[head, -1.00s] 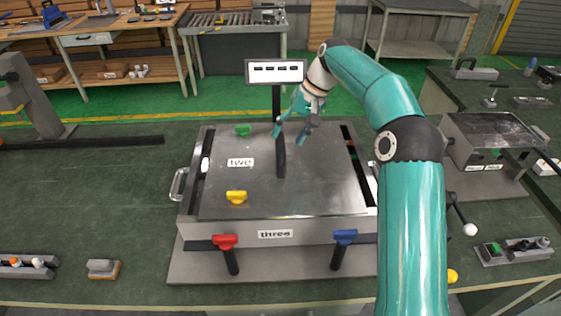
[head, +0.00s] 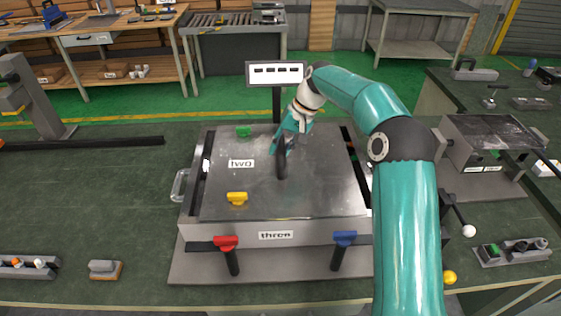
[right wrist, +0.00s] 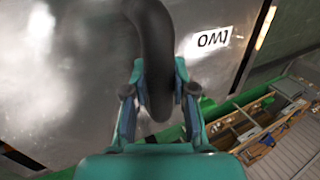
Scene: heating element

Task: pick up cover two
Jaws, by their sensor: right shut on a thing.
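Cover two (head: 320,190) is a flat grey metal plate with a label reading "two" (head: 241,163). It lies on top of the box (head: 320,234) labelled "three". A dark curved handle (head: 282,172) stands at the middle of the cover. My right gripper (head: 284,146) is at the handle's upper part. In the right wrist view, its fingers (right wrist: 158,78) are shut on either side of the dark handle (right wrist: 152,35), and the cover (right wrist: 80,75) and its label show beyond. My left gripper is not in view.
A yellow knob (head: 237,197) and a green knob (head: 243,131) show at the cover. Red (head: 225,242) and blue (head: 345,237) handles are on the box's front. A post with a sign (head: 275,73) stands behind. The table left of the box is mostly clear.

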